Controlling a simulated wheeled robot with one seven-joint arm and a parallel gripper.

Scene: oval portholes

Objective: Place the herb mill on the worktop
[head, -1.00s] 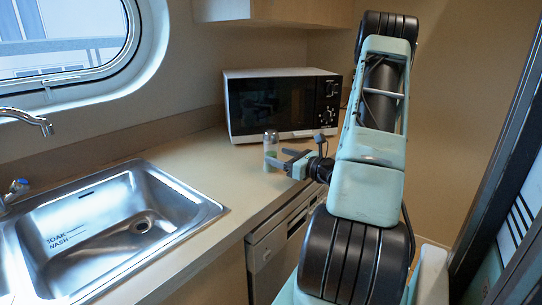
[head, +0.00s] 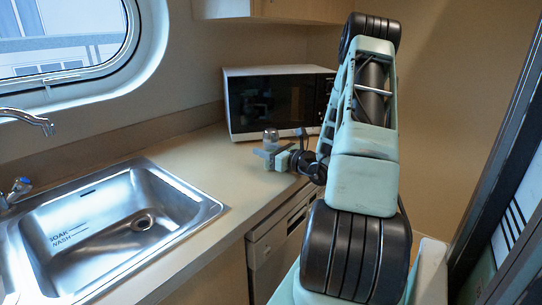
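The herb mill (head: 271,138) is a small upright cylinder with a clear, silvery top. It stands at the worktop's (head: 228,168) right part, in front of the microwave. My gripper (head: 268,157) is at the mill, with its fingers across the mill's middle and lower part. The fingers hide the mill's lower end, so I cannot tell whether it touches the worktop. I cannot tell whether the fingers are closed on it or only around it.
A microwave (head: 275,100) stands at the back of the worktop, close behind the mill. A steel sink (head: 130,225) is set into the worktop at left, with a tap (head: 28,119) beside it. The worktop between sink and microwave is clear.

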